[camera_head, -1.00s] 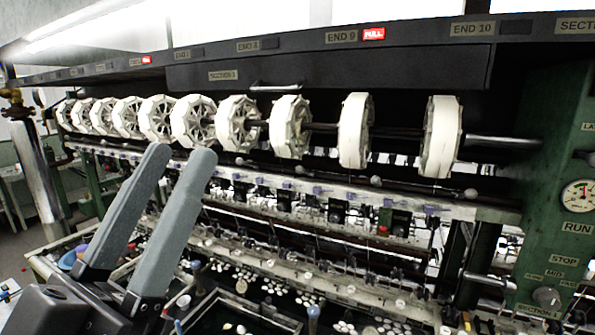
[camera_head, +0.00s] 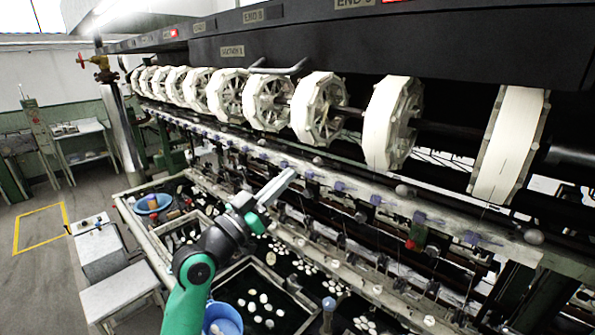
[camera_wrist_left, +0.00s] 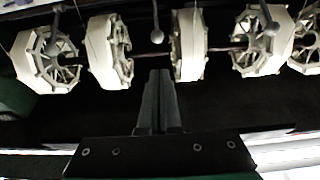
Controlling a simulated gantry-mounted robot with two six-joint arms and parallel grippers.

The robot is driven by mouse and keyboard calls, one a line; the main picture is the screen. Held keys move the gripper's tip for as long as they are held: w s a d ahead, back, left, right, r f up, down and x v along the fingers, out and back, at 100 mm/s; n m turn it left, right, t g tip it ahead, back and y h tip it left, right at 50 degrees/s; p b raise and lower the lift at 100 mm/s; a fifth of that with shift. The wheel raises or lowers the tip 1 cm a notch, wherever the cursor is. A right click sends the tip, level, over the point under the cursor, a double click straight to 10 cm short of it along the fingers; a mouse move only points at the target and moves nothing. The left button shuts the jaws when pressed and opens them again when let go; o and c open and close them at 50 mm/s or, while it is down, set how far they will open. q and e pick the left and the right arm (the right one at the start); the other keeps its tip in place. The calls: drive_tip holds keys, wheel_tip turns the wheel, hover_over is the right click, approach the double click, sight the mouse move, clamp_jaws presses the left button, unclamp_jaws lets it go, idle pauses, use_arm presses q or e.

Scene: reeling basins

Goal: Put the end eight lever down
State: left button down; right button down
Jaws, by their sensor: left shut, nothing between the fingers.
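A row of ball-ended levers runs along the rail below the reels; grey knobs show in the head view (camera_head: 318,160), (camera_head: 403,190) and (camera_head: 533,236). I cannot tell for sure which is the end eight lever. The END 8 label (camera_head: 253,16) is on the dark beam above. My left gripper (camera_head: 291,174) is shut and empty, its fingertips just in front of the rail. In the left wrist view its closed fingers (camera_wrist_left: 160,75) point toward the reels, with a knobbed lever (camera_wrist_left: 157,35) just beyond the tips and apart from them in the picture. My right gripper is out of view.
White reels (camera_head: 393,122) line the shaft above the rail. Basins with cocoons (camera_head: 262,305) lie below, with a blue bowl (camera_head: 222,320) near my arm. A stool (camera_head: 120,290) stands at left, and open floor lies beyond it.

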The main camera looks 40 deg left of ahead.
sight(314, 162)
use_arm(q)
drive_tip(key=b+x, duration=0.3)
drive_tip(key=x, duration=0.8)
drive_tip(key=shift+w+d+f, duration=0.1)
drive_tip(key=shift+d+f, duration=0.05)
drive_tip(key=shift+w+r, duration=0.3)
drive_tip(key=shift+w, duration=0.05)
drive_tip(key=shift+f, duration=0.1)
drive_tip(key=shift+f+b, duration=0.45)
drive_tip(key=shift+b, duration=0.25)
drive_tip(key=shift+s+f+b, duration=0.2)
drive_tip(key=shift+f+b, duration=0.15)
drive_tip(key=shift+f, duration=0.15)
drive_tip(key=shift+s+f+b, duration=0.15)
drive_tip(key=shift+f+b, duration=0.15)
drive_tip(key=shift+f, duration=0.3)
